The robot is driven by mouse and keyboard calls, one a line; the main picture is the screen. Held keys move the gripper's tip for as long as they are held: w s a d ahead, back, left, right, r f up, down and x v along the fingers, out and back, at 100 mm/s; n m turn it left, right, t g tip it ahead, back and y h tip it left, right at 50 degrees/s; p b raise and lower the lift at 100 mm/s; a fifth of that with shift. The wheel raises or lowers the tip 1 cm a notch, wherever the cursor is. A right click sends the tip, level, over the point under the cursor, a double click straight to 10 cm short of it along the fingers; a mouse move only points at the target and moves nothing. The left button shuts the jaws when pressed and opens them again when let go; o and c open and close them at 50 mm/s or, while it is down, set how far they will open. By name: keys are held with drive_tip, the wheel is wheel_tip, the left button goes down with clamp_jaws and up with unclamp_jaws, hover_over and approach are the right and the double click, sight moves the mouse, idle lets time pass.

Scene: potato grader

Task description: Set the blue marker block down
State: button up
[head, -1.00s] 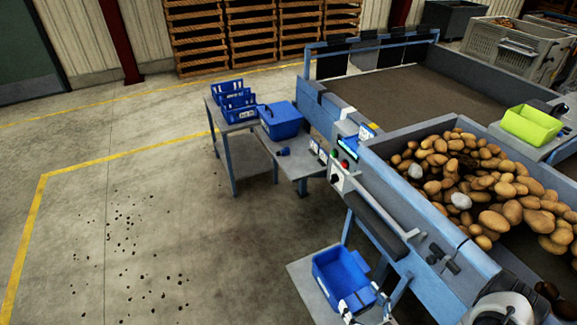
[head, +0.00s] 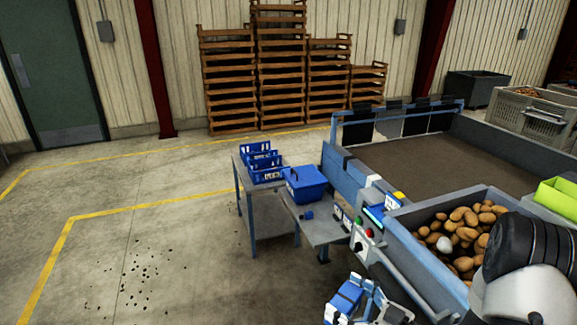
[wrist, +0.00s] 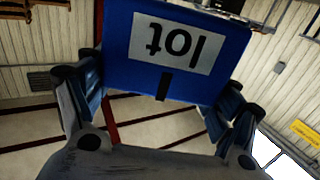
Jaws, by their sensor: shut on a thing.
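The blue marker block (wrist: 165,75) fills the upper middle of the wrist view. Its white label reads "lot", upside down in that view. My gripper (wrist: 160,90) is shut on it, with a dark finger on each side. In the head view the block (head: 346,297) shows at the bottom edge as a blue shape with white patches, held in my gripper (head: 358,293) in front of the grader. My fingers partly hide it there. I cannot see a surface touching its underside.
A grey side table (head: 318,232) holds a blue lidded box (head: 306,186) and a small dark blue item (head: 308,215). Blue crates (head: 262,164) stand on the table to its left. The control panel (head: 362,240) and potato hopper (head: 415,212) are to the right. Open floor lies left.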

drive_tip(key=shift+a+r+m+t+h, duration=0.1)
drive_tip(key=shift+a+m+t+h, duration=0.15)
drive_tip(key=shift+m+t+h, duration=0.85)
drive_tip(key=h, duration=0.1)
drive_tip(key=m+t+h, duration=0.1)
drive_tip(key=m+t, duration=0.1)
drive_tip(key=shift+s+d+f+h, duration=0.15)
drive_tip(key=shift+d+f+h, duration=0.15)
drive_tip(key=shift+d+h, duration=0.1)
drive_tip(key=shift+d, duration=0.1)
